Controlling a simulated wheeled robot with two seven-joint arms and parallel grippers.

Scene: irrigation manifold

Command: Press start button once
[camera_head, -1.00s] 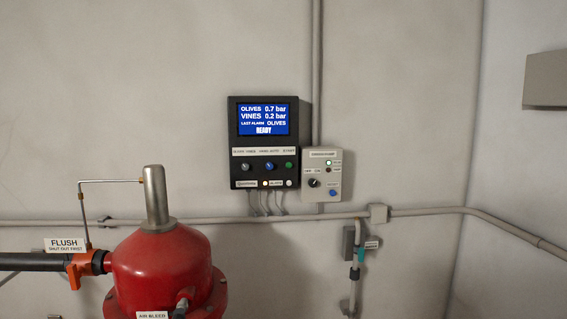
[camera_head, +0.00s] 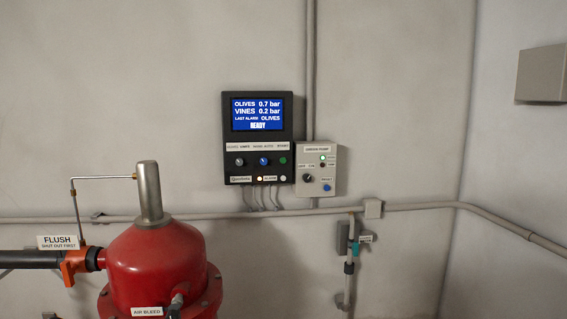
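A dark control box (camera_head: 228,135) hangs on the wall near the middle of the view. Its blue screen (camera_head: 257,113) reads OLIVES 0.7 bar, VINES 0.2 bar, LAST ALARM OLIVES and READY. Below the screen are a grey knob (camera_head: 239,162), a blue knob (camera_head: 264,161) and a green button (camera_head: 283,160) under a small label that seems to read START. A lit lamp (camera_head: 260,179) and a pale round fitting (camera_head: 283,179) sit along its bottom edge. Neither of my grippers shows.
A pale pump box (camera_head: 314,158) with a dark knob and a blue button adjoins the control box on the right. A red filter vessel (camera_head: 158,262) with an orange valve handle (camera_head: 73,267) stands at the lower left. A grey pipe (camera_head: 250,214) crosses the wall below.

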